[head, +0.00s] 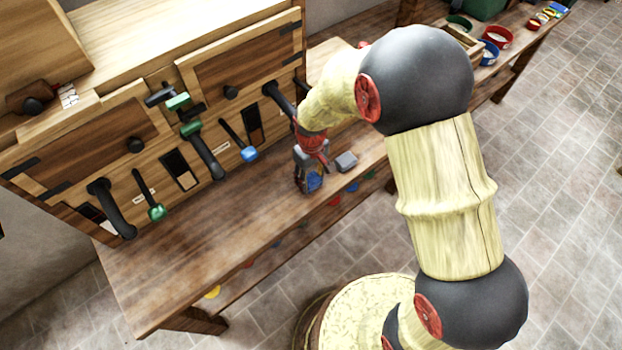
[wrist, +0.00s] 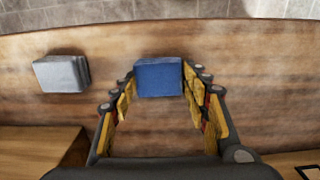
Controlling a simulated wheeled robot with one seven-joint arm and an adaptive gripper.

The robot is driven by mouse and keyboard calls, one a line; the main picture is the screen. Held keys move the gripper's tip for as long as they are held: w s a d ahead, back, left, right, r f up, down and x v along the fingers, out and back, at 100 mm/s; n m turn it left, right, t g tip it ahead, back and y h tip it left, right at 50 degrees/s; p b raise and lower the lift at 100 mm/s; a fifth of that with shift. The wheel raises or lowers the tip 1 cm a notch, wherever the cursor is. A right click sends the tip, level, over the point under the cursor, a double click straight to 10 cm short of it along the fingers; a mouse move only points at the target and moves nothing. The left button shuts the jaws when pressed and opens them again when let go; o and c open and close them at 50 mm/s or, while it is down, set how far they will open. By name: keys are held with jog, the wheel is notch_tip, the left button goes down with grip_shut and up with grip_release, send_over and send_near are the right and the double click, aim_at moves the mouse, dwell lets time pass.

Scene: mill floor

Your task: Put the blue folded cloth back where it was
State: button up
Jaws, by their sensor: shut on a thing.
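The blue folded cloth (wrist: 158,78) is between the fingertips of my gripper (wrist: 157,84) in the wrist view. The pads touch or nearly touch its left and right sides, and my gripper is shut on it. In the head view the blue cloth (head: 314,182) shows below my gripper (head: 311,178), close over the wooden bench (head: 215,235). I cannot tell whether the cloth touches the bench top. A grey folded cloth (wrist: 62,74) lies on the bench to the left of my gripper in the wrist view; it also shows in the head view (head: 346,161).
A wooden cabinet (head: 70,150) with black handles stands at the back of the bench. Green-headed and blue-headed hammers (head: 249,153) hang on its front. Bowls (head: 496,37) stand on the far right end. The bench front left is clear.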

jog(key=shift+f, duration=0.1)
jog(key=o, duration=1.1)
jog(key=shift+c, duration=0.2)
jog(key=shift+o, duration=0.2)
notch_tip(320, 180, up, 12)
jog(key=p, duration=0.4)
notch_tip(320, 180, up, 10)
jog(key=m+t, duration=0.1)
jog(key=m, duration=0.1)
send_over(311, 180)
jog(key=s+d, duration=0.2)
jog(key=d, duration=0.2)
jog(key=s+d+r+m+t, duration=0.2)
jog(key=s+d+r, duration=0.3)
jog(key=s+r, duration=0.2)
jog(key=s+d+r+m+t, duration=0.2)
jog(key=s+d+r, duration=0.3)
jog(key=s, duration=0.6)
notch_tip(311, 180, up, 2)
jog(key=shift+d+r+m+t, duration=0.2)
jog(key=shift+m+t, duration=0.1)
jog(key=shift+m, duration=0.1)
jog(key=shift+w, duration=0.1)
